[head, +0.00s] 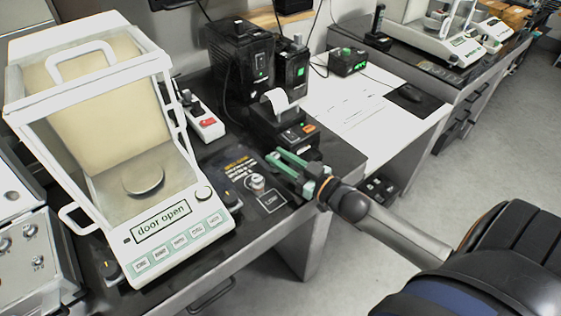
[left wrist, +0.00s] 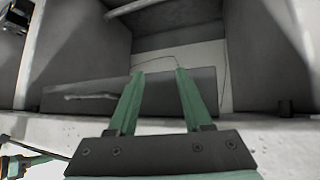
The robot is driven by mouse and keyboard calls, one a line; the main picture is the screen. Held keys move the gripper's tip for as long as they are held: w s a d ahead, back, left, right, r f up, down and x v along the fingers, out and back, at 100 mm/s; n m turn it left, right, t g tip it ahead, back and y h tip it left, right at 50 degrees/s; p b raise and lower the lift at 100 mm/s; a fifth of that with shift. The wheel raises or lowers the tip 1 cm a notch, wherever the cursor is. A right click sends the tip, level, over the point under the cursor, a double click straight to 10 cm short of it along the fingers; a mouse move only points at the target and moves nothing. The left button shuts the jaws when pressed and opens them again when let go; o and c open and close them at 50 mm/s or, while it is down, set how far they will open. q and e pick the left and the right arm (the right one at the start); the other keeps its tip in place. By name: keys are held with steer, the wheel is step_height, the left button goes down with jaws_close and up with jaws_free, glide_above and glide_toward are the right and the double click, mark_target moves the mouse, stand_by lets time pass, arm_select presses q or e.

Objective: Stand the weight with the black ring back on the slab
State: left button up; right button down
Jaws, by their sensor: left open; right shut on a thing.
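My right gripper (head: 272,156) is over the dark slab (head: 234,161) with yellow print and a LOW label, at the table's front right. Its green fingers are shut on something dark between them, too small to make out. A small silver weight (head: 257,182) stands upright on the slab, just below and left of the fingers and apart from the held thing. I cannot make out a black ring. My left gripper (left wrist: 159,73) is open and empty in the left wrist view, in front of a grey shelf or cabinet; the head view does not show it.
A balance (head: 165,235) with its glass chamber and "door open" display stands left of the slab, a round pan (head: 144,179) inside. A printer (head: 284,118) and black boxes (head: 241,59) stand behind. Paper sheets (head: 362,105) lie on the white table to the right.

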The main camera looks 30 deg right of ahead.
steer(key=shift+f, duration=0.2)
steer(key=c, duration=0.6)
jaws_free()
steer(key=shift+f, duration=0.15)
steer(key=shift+c, duration=0.2)
steer(key=v, duration=1.2)
steer(key=shift+p, duration=0.35)
